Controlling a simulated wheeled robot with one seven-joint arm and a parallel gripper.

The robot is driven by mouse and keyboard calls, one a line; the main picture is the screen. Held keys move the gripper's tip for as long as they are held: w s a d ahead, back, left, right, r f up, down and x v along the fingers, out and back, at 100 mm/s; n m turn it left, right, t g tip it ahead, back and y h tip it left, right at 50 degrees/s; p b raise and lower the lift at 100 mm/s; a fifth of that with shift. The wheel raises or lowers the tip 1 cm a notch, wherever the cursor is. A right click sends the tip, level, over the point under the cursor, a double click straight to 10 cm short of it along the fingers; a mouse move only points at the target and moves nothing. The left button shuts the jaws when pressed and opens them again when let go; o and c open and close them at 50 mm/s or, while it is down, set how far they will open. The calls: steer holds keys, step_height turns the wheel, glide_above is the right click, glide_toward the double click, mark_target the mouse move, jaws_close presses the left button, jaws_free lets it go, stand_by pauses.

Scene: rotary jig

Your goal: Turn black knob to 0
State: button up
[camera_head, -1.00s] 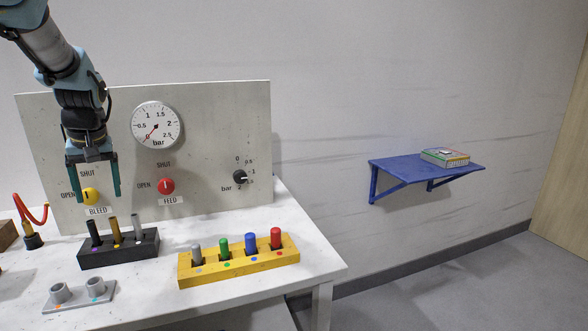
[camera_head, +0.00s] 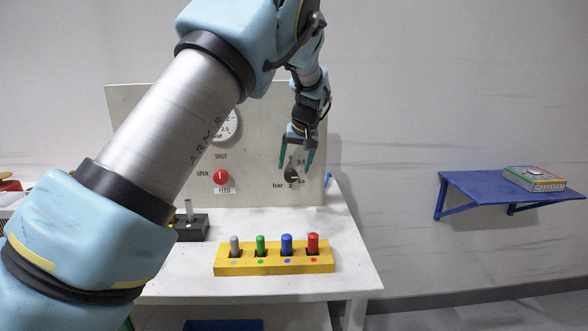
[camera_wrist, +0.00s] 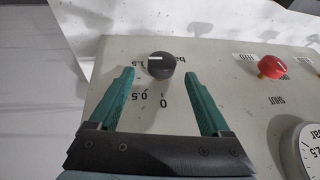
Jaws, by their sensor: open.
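The black knob (camera_head: 291,176) sits at the right of the pale panel, with a bar scale printed around it and 0 at its top. It also shows in the wrist view (camera_wrist: 161,68). Its white mark faces the high-number side of the scale, near 1.5; the exact reading is unclear. My gripper (camera_head: 297,163) is open in front of the panel at the knob. In the wrist view its green fingers (camera_wrist: 160,75) lie on either side of the knob, with a gap to each. I cannot tell how deep the tips reach.
A red FEED knob (camera_head: 221,177) and a dial gauge (camera_head: 229,124) are to the left on the panel, partly behind my arm. A yellow rack (camera_head: 274,263) with colored pegs stands on the white table below. A blue wall shelf (camera_head: 480,187) is at the right.

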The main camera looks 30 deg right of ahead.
mark_target(292, 170)
steer(key=shift+p+x, duration=0.35)
steer(key=shift+x, duration=1.55)
steer(key=shift+a, duration=0.1)
steer(key=shift+c, duration=0.3)
jaws_close()
